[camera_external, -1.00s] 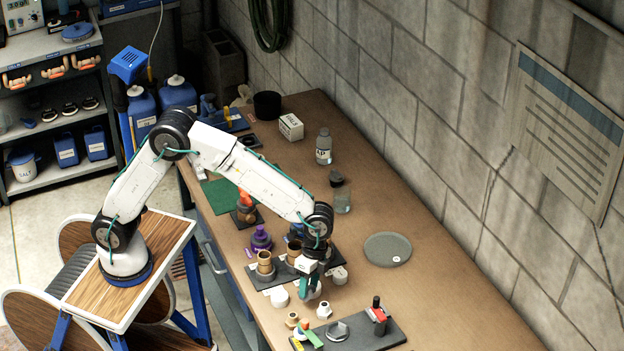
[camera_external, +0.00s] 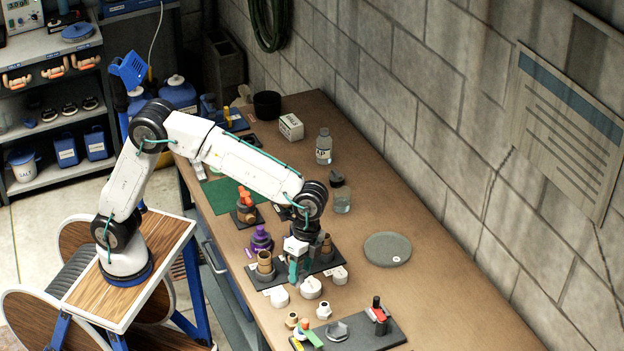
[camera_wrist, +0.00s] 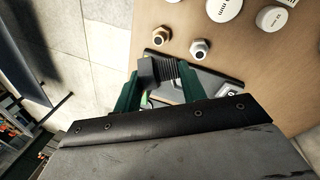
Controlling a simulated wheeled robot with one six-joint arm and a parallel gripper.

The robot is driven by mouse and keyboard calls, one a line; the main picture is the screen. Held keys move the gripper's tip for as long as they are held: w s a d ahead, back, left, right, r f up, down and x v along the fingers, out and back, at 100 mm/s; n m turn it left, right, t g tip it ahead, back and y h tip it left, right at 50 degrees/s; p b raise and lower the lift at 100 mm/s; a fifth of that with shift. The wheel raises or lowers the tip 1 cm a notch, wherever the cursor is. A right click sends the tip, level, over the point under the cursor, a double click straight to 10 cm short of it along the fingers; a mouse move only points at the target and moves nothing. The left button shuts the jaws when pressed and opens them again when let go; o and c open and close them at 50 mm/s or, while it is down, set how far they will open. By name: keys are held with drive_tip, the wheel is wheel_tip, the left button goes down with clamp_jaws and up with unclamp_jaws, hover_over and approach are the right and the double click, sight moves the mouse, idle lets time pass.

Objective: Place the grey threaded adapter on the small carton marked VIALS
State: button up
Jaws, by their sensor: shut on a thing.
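My gripper (camera_external: 298,272) hangs over the near part of the bench, above the dark mat with fittings. In the wrist view its green fingers (camera_wrist: 165,88) are shut on the dark grey threaded adapter (camera_wrist: 167,72), which shows ribbed thread on its right side. In the external view the adapter is not clearly made out between the fingers. A small white carton (camera_external: 291,127) stands at the far end of the bench, well apart from my gripper. Its print is too small to read, so I cannot tell whether it says VIALS.
White caps (camera_external: 311,288) and two hex fittings (camera_external: 324,311) lie below my gripper. A dark tray (camera_external: 372,336) is in front. A purple fitting (camera_external: 261,238), a clear bottle (camera_external: 323,147), a lidded jar (camera_external: 341,195) and a round grey plate (camera_external: 387,249) stand around. The bench's right side is mostly clear.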

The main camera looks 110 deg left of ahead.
drive_tip(key=shift+v, duration=1)
drive_tip(key=s+a+n, duration=0.2)
drive_tip(key=s+a, duration=0.4)
drive_tip(key=a, duration=0.3)
drive_tip(key=s+a+n+t, duration=0.1)
drive_tip(key=s+a+n, duration=0.1)
drive_tip(key=s+a, duration=0.55)
drive_tip(key=s+a+n, duration=0.2)
drive_tip(key=s+a, duration=0.2)
drive_tip(key=a, duration=0.7)
drive_tip(key=s+a+n+t, duration=0.1)
drive_tip(key=s+a+n, duration=0.3)
drive_tip(key=s, duration=1.2)
drive_tip(key=s+a+n+t, duration=0.1)
drive_tip(key=s+a+n, duration=0.3)
drive_tip(key=s, duration=1.2)
drive_tip(key=shift+y, duration=0.3)
drive_tip(key=f, duration=1.2)
drive_tip(key=shift+w+a, duration=0.15)
drive_tip(key=shift+a, duration=0.2)
drive_tip(key=w+a, duration=0.3)
drive_tip(key=w+a+f, duration=0.1)
drive_tip(key=w+a, duration=0.7)
drive_tip(key=shift+f, duration=0.3)
drive_tip(key=shift+s+a+x, duration=0.1)
drive_tip(key=shift+s+x, duration=0.05)
drive_tip(key=shift+x, duration=0.7)
drive_tip(key=shift+s+a+x, duration=0.15)
drive_tip(key=shift+x, duration=0.7)
